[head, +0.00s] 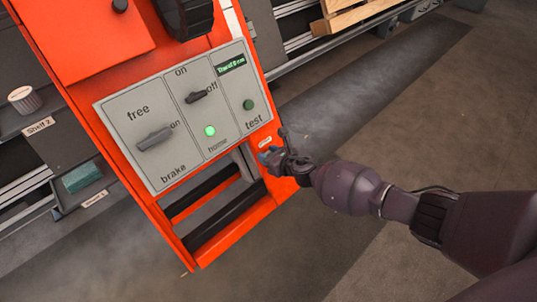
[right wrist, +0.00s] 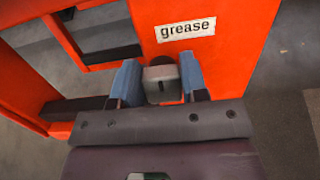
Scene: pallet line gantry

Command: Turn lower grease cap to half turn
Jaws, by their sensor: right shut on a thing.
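The grease cap (right wrist: 160,75) is a small grey block-like cap on the orange frame, just below a white label (right wrist: 185,29) reading "grease". In the right wrist view the two blue finger pads of my right gripper (right wrist: 161,80) stand on either side of it, shut on it. A dark mark shows on the cap's face. In the head view my right gripper (head: 272,156) is at the lower right edge of the orange frame, and the cap is hidden or too small to tell. My left gripper is not in view.
A grey control panel (head: 175,170) on the orange frame (head: 82,85) carries a brake lever (head: 154,138), an on/off switch (head: 196,97), a lit green home button (head: 210,131) and a dark green test button (head: 248,104). Shelves with a cup (head: 24,99) stand left. The floor at right is clear.

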